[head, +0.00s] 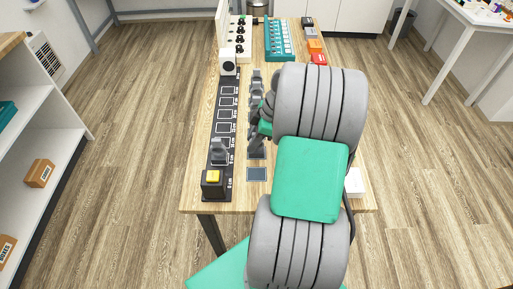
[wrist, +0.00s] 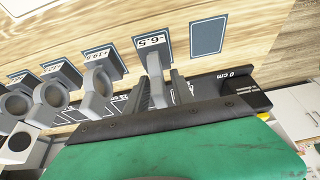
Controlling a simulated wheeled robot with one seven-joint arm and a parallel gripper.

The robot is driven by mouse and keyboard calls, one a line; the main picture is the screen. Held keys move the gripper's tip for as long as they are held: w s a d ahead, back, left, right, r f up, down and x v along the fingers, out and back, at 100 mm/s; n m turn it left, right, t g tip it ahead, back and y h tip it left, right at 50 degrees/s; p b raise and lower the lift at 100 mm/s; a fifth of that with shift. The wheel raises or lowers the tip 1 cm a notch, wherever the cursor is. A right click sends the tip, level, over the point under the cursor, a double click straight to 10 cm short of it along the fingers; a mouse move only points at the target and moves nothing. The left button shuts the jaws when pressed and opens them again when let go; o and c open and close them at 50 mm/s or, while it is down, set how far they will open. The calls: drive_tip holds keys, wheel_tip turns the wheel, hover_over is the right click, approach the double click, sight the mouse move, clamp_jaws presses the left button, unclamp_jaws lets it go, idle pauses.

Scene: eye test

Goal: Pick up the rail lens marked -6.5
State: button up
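In the wrist view the grey rail lens marked -6.5 (wrist: 155,68) stands upright at its dark label plate (wrist: 151,41), which reads -6.5. My gripper (wrist: 162,92) reaches over this lens, one dark finger on each side of it. A narrow gap shows between the lens and the right finger; contact on the left side cannot be told. The gripper's dark palm hides the lens's far end. In the head view my gripper (head: 257,141) is at the near end of the lens row, and my arm covers most of that lens.
Other grey lenses (wrist: 98,85) stand in a row to the left. An empty label plate (wrist: 207,36) lies to the right. The black rail (head: 224,115) runs alongside, bearing a grey holder (head: 218,150) and a yellow-topped block (head: 213,182). A teal rack (head: 279,40) stands farther back.

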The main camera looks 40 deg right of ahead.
clamp_jaws()
drive_tip(key=shift+r, duration=0.1)
idle(0.5)
